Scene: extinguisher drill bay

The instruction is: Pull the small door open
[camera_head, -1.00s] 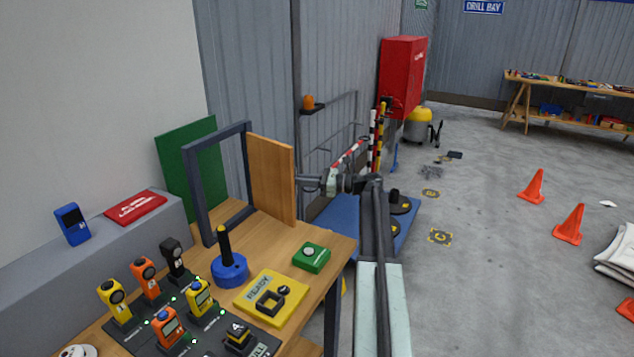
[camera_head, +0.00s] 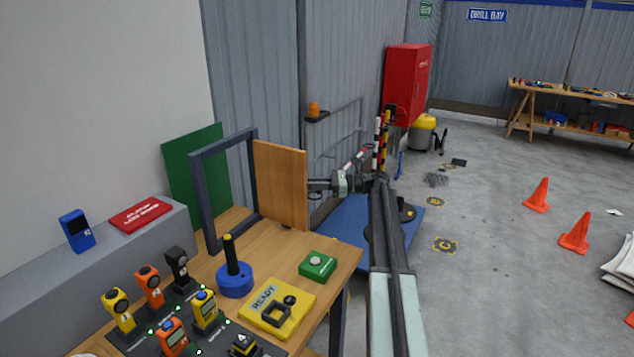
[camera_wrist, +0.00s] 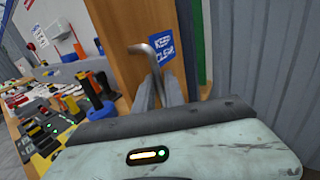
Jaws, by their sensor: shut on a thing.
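The small door is a plain wooden panel (camera_head: 280,185) standing beside the right post of a dark frame (camera_head: 201,205) on the workbench. It is swung out, and the frame's opening is uncovered. In the wrist view the door (camera_wrist: 118,45) fills the upper middle, with a bent metal handle (camera_wrist: 147,52) and a blue "KEEP CLEAR" label (camera_wrist: 162,46). My gripper (camera_head: 313,186) is at the door's right edge in the head view. In the wrist view its fingers (camera_wrist: 160,88) are shut on the handle; the grasp itself is partly hidden.
A green board (camera_head: 195,175) stands behind the frame. On the bench (camera_head: 340,262) are a blue base with a black post (camera_head: 235,280), a green button box (camera_head: 318,266) and a yellow READY tray (camera_head: 270,322). A blue platform (camera_head: 345,220) lies beyond. Open floor with orange cones is at right.

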